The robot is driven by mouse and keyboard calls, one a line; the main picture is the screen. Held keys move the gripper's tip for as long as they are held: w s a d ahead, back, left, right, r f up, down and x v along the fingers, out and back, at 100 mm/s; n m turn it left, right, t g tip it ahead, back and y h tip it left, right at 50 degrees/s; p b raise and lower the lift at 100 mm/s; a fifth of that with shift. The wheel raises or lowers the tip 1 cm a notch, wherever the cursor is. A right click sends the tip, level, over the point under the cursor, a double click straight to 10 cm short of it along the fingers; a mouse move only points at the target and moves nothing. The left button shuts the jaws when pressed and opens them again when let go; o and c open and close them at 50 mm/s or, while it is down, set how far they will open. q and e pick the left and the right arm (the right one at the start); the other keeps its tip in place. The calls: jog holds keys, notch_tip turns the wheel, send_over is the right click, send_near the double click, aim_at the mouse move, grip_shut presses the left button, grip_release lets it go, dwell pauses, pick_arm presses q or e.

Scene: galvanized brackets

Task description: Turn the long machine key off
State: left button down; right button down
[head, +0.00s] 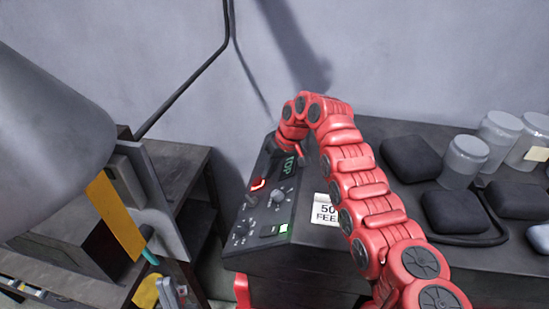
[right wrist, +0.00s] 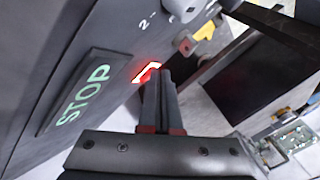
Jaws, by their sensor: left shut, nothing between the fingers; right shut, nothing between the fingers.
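The machine's control panel (head: 262,215) is a dark sloped box on the bench. A red-lit fitting (head: 258,184) is on its left side, with a small grey piece (head: 251,201) just below it that looks like the key. In the right wrist view, the red light (right wrist: 147,72) glows beside my fingertips, and a grey piece with a red tint (right wrist: 187,44), probably the key, stands just beyond them. My right gripper (right wrist: 164,76) is shut and empty, close to the red light; I cannot tell if it touches anything. My left gripper is not in view.
A "50 FEE..." label (head: 326,209) lies to the right. Dark pouches (head: 409,158) and grey jars (head: 464,160) fill the right side. A shelf stands left.

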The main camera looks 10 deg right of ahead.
aim_at(250, 200)
jog(key=x, duration=0.1)
jog(key=p+x, duration=0.1)
jog(key=x, duration=0.1)
jog(key=shift+s+a+f+p, duration=0.15)
jog(key=shift+a+p, duration=0.15)
jog(key=shift+a, duration=0.15)
jog(key=shift+s+a+f+p, duration=0.3)
jog(key=shift+s+a+p, duration=0.3)
jog(key=shift+a+p, duration=0.15)
jog(key=shift+s+a+f, duration=0.25)
jog(key=shift+a+f, duration=0.15)
